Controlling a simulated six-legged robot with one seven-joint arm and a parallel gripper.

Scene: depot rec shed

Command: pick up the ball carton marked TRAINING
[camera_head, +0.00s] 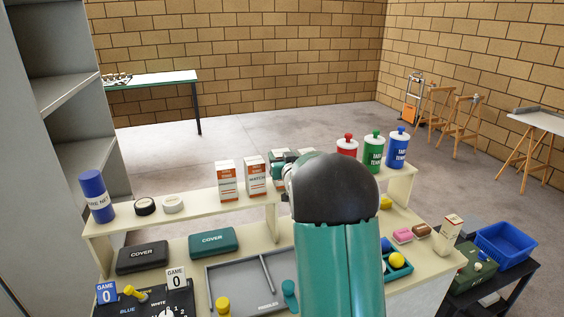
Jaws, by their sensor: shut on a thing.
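Two white and orange ball cartons stand upright side by side on the raised shelf of the table. The right carton (256,176) appears to read MATCH; the lettering on the left carton (227,182) is too small to read surely. My gripper (283,165) is just right of the MATCH carton, mostly hidden behind my arm's dark rounded link. I cannot see a carton marked TRAINING.
Red (347,146), green (374,152) and blue (397,148) tubs stand on the shelf's right end. A blue cylinder (96,195) and tape rolls (145,206) are at its left. Below lie cover cases (212,242) and a grey tray (232,291). A blue crate (506,246) stands right.

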